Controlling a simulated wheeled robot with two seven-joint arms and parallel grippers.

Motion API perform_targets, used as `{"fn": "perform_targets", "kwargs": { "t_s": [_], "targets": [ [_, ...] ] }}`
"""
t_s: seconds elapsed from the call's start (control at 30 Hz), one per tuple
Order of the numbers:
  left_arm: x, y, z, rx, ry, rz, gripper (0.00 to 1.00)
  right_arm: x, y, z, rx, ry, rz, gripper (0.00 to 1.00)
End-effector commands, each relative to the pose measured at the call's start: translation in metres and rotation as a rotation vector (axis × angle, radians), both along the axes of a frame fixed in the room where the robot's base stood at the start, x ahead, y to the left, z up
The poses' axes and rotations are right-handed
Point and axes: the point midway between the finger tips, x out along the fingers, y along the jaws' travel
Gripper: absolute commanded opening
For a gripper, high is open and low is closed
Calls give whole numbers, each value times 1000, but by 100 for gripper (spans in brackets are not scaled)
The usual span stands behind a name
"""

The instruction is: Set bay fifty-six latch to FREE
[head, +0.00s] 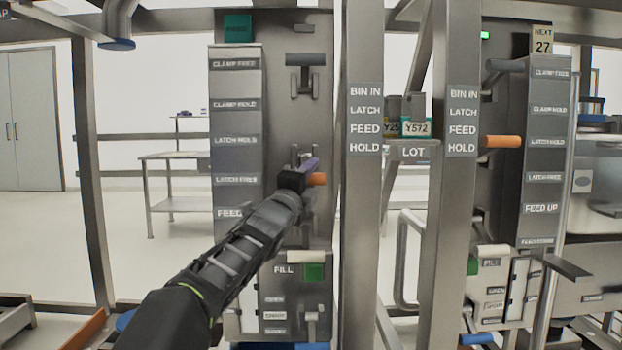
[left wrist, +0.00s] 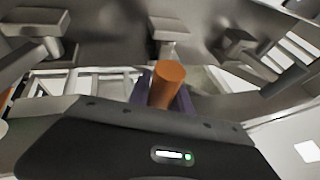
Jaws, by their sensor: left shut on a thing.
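The left bay's label strip (head: 236,120) reads CLAMP FREE, CLAMP HOLD, LATCH HOLD, LATCH FREE and FEED from top down. An orange handle (head: 317,179) sticks out of this bay, about level in the picture with the LATCH FREE label (head: 236,180). My left gripper (head: 309,170), with purple fingers, is shut on the orange handle. In the left wrist view the orange handle (left wrist: 167,86) stands between the fingers. The gripper hides the handle's root. I cannot read a fifty-six on this bay. My right gripper is out of view.
A right bay has its own orange handle (head: 501,142) near its LATCH HOLD label, under a NEXT 27 card (head: 542,40). Steel posts (head: 362,220) stand between the bays. A FILL box (head: 294,290) sits below my left gripper. A dark grey lever (head: 305,60) is above it.

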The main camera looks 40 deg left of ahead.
Motion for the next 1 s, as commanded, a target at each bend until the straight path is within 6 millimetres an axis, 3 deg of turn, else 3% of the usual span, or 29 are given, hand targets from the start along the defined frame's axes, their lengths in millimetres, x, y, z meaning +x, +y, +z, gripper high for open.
{"fn": "perform_targets", "kwargs": {
  "t_s": [0.47, 0.5, 0.73, 1.0],
  "targets": [
    [1, 2, -5, -4, 8, 4, 0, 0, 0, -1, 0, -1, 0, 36],
    [1, 2, -5, -3, 8, 4, 29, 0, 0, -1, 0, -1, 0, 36],
    [1, 2, -4, -2, 6, 3, 47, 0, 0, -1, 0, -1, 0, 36],
    [0, 1, -5, -3, 5, 1, 47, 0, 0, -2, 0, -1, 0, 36]
  ]
}}
